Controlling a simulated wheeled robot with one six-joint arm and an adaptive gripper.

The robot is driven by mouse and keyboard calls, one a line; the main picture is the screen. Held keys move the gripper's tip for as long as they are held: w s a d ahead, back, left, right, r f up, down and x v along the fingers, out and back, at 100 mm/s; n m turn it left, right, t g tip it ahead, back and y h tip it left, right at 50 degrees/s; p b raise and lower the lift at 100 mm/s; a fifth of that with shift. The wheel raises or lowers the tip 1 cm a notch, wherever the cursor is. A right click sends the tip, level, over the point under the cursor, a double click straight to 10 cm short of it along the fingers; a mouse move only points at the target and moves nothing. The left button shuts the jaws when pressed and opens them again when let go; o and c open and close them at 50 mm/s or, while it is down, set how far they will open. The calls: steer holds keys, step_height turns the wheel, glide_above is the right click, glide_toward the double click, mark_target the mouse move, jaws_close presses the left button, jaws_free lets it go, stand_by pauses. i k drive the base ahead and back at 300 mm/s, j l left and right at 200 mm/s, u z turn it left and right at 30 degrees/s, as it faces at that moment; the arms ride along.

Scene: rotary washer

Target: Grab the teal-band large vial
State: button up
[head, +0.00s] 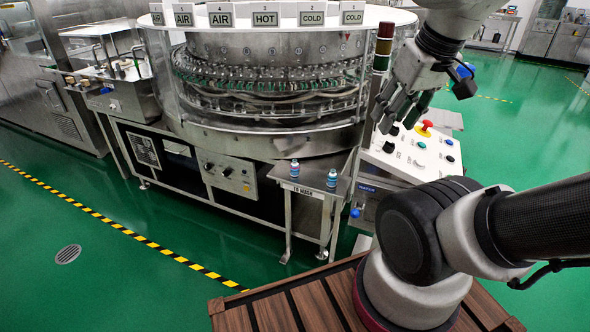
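The left vial (294,169) stands farther back. The right vial (332,179) stands near the shelf's right corner and looks slightly bigger. My gripper (424,106) is up and to the right of both vials, in front of the control panel in the picture. Its fingers look spread, with nothing seen between them.
The round washer (265,75) with clear guards and AIR, HOT and COLD signs stands behind the shelf. A control panel (420,150) with a red stop button (426,125) is right of the shelf. A signal tower (383,45) rises beside it. Green floor lies open at left.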

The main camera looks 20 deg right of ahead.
mark_target(332, 176)
steer(key=i+j+z, duration=0.1)
steer(key=i+z, duration=0.25)
steer(key=i+j+z, duration=0.15)
steer(key=i+z, duration=0.25)
steer(key=k, duration=0.05)
